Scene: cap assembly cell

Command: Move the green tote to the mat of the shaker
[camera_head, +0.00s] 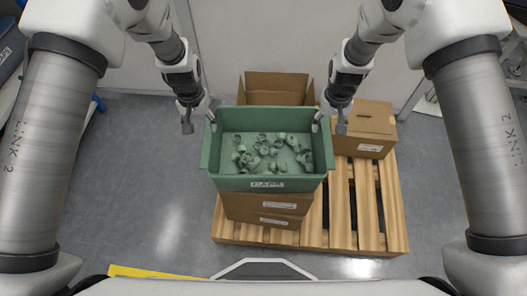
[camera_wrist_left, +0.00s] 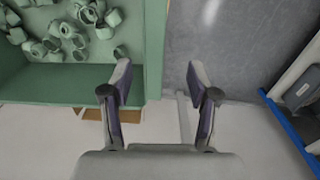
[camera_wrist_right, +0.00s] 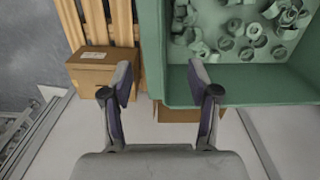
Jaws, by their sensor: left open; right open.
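The green tote (camera_head: 225,183) holds several small green caps and sits on a cardboard box over the wooden pallet. Its front wall has a "CAPS" label. My left gripper (camera_head: 199,122) is open at the tote's left side wall; in the left wrist view the wall (camera_wrist_left: 155,45) lies between the two fingers. My right gripper (camera_head: 330,127) is open at the right side wall; in the right wrist view the wall (camera_wrist_right: 150,50) lies between its fingers. I cannot tell how low the fingers reach. I cannot make out the shaker or its mat.
A closed cardboard box (camera_head: 372,120) stands on the pallet (camera_head: 395,215) to the right of the tote. An open cardboard box (camera_head: 275,83) is behind the tote. Grey floor (camera_head: 140,170) is clear on the left. A yellow strip (camera_head: 140,271) shows at the bottom left.

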